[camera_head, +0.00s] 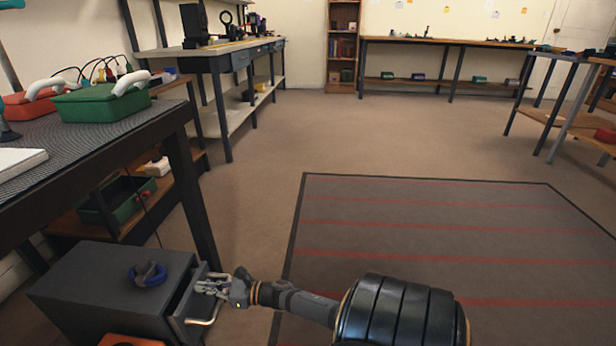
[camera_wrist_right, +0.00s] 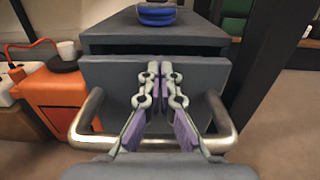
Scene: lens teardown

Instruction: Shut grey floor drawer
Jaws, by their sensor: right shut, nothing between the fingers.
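The grey floor drawer unit (camera_head: 115,280) stands on the floor under the left workbench. Its drawer front (camera_wrist_right: 108,88) fills the middle of the right wrist view. The drawer is partly open, with a dark gap showing above its front. A metal bar handle (camera_wrist_right: 225,125) curves out from the front. My right gripper (camera_wrist_right: 160,75) is shut and empty, with its fingertips at the drawer front, above and inside the handle's loop; contact is hard to tell. In the head view my right gripper (camera_head: 205,284) reaches the drawer from the right. My left gripper is not in view.
A blue round object (camera_head: 148,274) lies on top of the drawer unit. An orange box (camera_wrist_right: 62,100) stands close beside it. A workbench leg (camera_head: 190,195) rises just behind the unit. The floor to the right, with a striped mat (camera_head: 440,215), is clear.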

